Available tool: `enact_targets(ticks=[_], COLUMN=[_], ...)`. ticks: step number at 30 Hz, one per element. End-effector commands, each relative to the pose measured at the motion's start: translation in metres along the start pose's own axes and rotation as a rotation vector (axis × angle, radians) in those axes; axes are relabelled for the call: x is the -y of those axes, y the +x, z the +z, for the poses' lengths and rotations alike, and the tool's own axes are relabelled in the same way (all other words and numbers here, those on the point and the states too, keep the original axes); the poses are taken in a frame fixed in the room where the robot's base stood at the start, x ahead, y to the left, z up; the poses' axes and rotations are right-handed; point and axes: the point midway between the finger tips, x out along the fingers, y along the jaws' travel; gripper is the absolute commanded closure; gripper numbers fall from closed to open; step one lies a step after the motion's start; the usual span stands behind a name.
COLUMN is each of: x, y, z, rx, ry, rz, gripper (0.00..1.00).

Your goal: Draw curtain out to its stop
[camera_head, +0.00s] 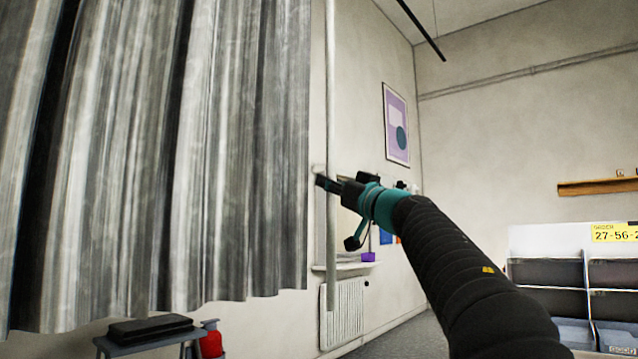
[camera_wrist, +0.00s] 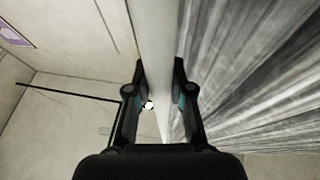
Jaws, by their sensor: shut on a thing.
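The grey, streaked curtain (camera_head: 235,150) hangs in folds across the left of the head view. It also fills the right side of the wrist view (camera_wrist: 250,70). A pale upright pole (camera_head: 331,90) stands just right of the curtain's right edge. My gripper (camera_head: 325,184) is shut on this pole around mid-height. In the wrist view the pole (camera_wrist: 158,30) runs between the two fingers of my gripper (camera_wrist: 160,68). The curtain's top is out of the head view.
A dark bar (camera_head: 422,30) runs overhead at upper right. Below are a radiator (camera_head: 343,312), a ledge with a purple box (camera_head: 368,257), and a small bench (camera_head: 150,343) with a black case (camera_head: 150,327). Open-fronted bins (camera_head: 545,240) stand at right.

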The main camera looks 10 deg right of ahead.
Motion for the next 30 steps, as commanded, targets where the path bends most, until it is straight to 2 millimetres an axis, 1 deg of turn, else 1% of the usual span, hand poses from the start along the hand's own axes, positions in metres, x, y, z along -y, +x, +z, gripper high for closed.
enact_targets(ticks=[1,3,13,14,15,16,17,26,30], x=[-0.0047,-0.0061,-0.0089,-0.0091,-0.009,-0.0088,-0.0084,-0.0039,-0.0042], y=[-0.0008,-0.001,-0.0017,-0.0017,-0.0017,-0.0016,-0.0015,-0.0006,-0.0072], z=[0.0031,0.003,0.0034,0.0034,0.0035,0.0034,0.0034,0.0021,0.0015], rx=[0.005,0.005,0.006,0.006,0.006,0.006,0.006,0.003,0.004], ry=[0.0,0.0,-0.001,-0.001,-0.001,-0.001,-0.001,0.001,-0.001], rz=[0.004,0.004,0.009,0.009,0.009,0.008,0.008,0.001,0.002], gripper=[1.0,1.0,1.0,0.74,0.64,0.56,0.53,0.53,0.53])
